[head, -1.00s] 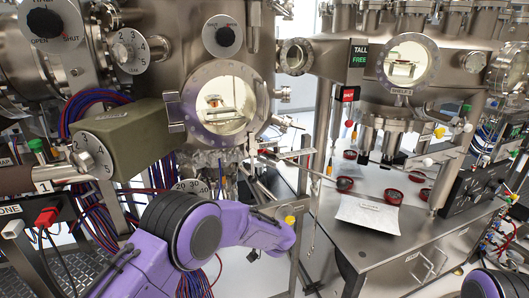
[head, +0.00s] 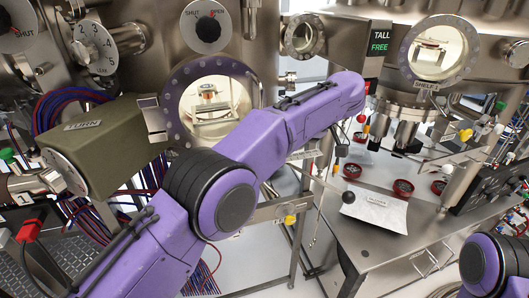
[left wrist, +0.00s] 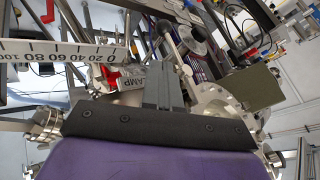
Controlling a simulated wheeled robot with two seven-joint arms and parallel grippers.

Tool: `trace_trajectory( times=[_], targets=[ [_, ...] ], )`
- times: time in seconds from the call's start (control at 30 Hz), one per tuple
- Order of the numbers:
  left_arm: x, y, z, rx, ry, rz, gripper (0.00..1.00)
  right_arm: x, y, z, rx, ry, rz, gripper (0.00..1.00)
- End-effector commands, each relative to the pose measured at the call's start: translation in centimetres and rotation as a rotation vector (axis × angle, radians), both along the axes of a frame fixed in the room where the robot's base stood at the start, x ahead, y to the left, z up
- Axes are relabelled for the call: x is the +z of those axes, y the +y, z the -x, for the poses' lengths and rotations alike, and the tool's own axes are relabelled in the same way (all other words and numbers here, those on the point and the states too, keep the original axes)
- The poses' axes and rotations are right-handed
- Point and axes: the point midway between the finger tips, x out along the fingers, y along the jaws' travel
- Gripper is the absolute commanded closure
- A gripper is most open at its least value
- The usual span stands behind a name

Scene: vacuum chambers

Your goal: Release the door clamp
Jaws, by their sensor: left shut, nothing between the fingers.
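The round door (head: 168,100) with its bolted rim and lit window faces me at the left middle of the head view. My left forearm crosses in front of its lower right side, so the clamp cannot be made out there. In the left wrist view a plate lettered "AMP" (left wrist: 132,83) shows beside the fingers, its first letters hidden, with a red part next to it. My left gripper (left wrist: 167,64) is shut and empty, with its fingers close to this plate. Whether they touch it I cannot tell. My right gripper is out of view.
An olive box labelled TURN (head: 110,140) juts out left of the door. At the right, a metal bench (head: 395,250) holds red-rimmed round parts and a white labelled sheet (head: 375,211). A white scale (left wrist: 60,52) lies left of my fingers in the wrist view.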

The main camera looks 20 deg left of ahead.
Motion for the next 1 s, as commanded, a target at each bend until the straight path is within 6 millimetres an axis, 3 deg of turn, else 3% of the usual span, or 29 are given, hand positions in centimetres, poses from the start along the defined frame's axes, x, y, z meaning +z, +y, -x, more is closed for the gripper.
trace_trajectory(
  times=[0.1, 0.43, 0.73, 1.0],
  targets=[
    [0.7, -0.6, 0.2, -0.012, 0.009, 0.032, 1.0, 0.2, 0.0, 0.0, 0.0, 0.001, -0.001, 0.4],
    [0.3, 0.8, 0.4, 0.007, 0.01, 0.033, 1.0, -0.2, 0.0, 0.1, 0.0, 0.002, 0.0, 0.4],
    [-4.2, 3.7, 0.8, 0.004, 0.011, 0.033, 1.0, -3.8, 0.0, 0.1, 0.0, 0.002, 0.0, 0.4],
    [-6.9, 6.0, 1.0, 0.002, 0.008, 0.032, 1.0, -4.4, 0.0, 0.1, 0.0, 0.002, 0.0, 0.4]
  ],
)
